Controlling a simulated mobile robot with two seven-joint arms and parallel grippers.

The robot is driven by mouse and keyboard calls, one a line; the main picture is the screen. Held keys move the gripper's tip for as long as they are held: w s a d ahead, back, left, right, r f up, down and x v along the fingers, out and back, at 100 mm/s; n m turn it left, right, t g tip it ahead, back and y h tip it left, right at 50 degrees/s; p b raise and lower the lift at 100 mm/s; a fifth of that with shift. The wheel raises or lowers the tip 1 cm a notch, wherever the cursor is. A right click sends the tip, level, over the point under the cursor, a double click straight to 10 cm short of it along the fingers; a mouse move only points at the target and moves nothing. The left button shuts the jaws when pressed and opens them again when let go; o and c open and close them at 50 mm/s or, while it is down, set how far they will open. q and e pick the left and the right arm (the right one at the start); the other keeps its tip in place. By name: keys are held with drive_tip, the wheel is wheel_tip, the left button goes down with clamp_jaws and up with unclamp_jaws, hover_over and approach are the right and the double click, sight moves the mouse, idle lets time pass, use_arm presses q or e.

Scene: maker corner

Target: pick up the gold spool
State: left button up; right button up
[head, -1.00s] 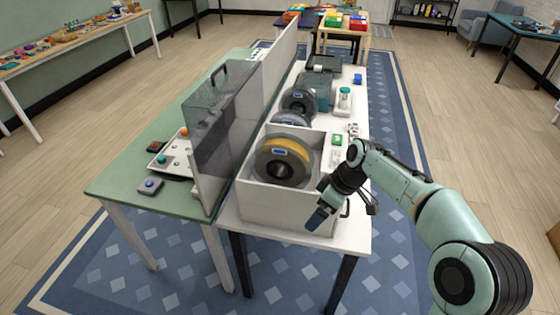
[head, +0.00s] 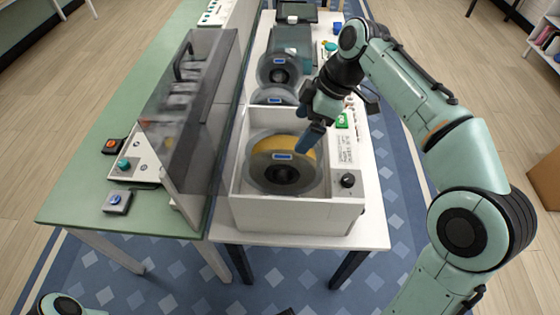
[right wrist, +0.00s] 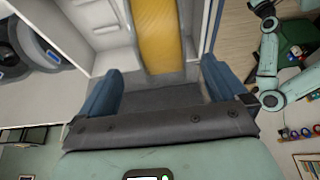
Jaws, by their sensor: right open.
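The gold spool (head: 282,172) stands on edge in an open white box (head: 290,215) on the white table. Its grey round flanges flank a yellow-gold winding, which also shows in the right wrist view (right wrist: 158,35). My right gripper (head: 310,140) is at the spool's upper right edge in the head view. In the right wrist view, its blue fingers (right wrist: 160,88) are spread wide and empty, with the gold winding just beyond the gap between them. Whether a finger touches the spool I cannot tell. My left gripper is not in view.
Grey-black spools (head: 278,72) stand behind the box. A smoky clear panel (head: 190,105) rises left of it, on the green table (head: 85,165). A black knob (head: 347,180) sits on the box's right side. A green item (head: 342,121) lies behind it.

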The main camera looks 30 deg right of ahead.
sight(294, 139)
drive_tip(key=x, duration=0.4)
drive_tip(key=shift+w+f+b, duration=0.1)
drive_tip(key=shift+f+b, duration=0.15)
drive_tip(key=shift+b, duration=0.05)
drive_tip(key=x, duration=0.2)
drive_tip(key=a+x, duration=0.1)
drive_tip(key=x, duration=0.2)
drive_tip(key=shift+w+r+b, duration=0.1)
drive_tip(key=shift+b, duration=0.25)
clamp_jaws()
drive_tip(key=shift+r, duration=0.1)
